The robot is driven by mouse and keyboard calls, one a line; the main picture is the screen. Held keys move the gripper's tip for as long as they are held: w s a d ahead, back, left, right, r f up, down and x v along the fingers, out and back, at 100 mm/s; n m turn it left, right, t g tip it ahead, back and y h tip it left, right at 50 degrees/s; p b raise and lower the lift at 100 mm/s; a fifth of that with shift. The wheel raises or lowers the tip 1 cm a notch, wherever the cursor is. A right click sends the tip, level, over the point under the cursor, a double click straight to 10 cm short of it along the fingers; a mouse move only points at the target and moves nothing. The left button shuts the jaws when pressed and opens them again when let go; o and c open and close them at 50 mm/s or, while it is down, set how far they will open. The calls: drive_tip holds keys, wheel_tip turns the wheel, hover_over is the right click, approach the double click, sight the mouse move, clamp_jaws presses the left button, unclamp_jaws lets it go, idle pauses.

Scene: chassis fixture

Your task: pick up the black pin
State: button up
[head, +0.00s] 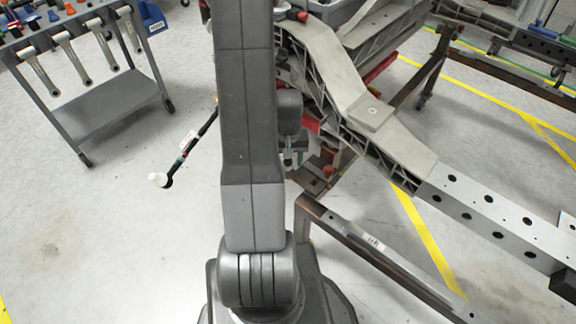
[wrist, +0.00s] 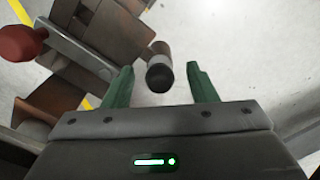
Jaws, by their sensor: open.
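A short dark cylinder, which looks like the black pin (wrist: 159,75), shows in the wrist view. Its near end is black and rounded, and its body behind is grey-brown. My gripper (wrist: 160,86) is open, with one green finger on each side of the pin's near end. Gaps show between the pin and both fingers, so it is not gripped. How far the pin lies beyond the fingertips is hard to tell. In the head view my arm covers much of the middle, and I cannot make out the pin there.
A brown metal fixture (wrist: 95,45) with a red knob (wrist: 22,42) stands left of the pin in the wrist view. In the head view the grey chassis rail (head: 405,150) runs to the right. A tool cart (head: 105,105) stands left. Open floor (head: 100,230) lies front left.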

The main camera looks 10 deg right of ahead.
clamp_jaws()
drive_tip(key=shift+r+p, duration=1)
drive_tip(key=shift+r, duration=4.05)
wheel_tip(320, 180, up, 8)
drive_tip(key=p, duration=0.6)
drive_tip(key=shift+f, duration=0.15)
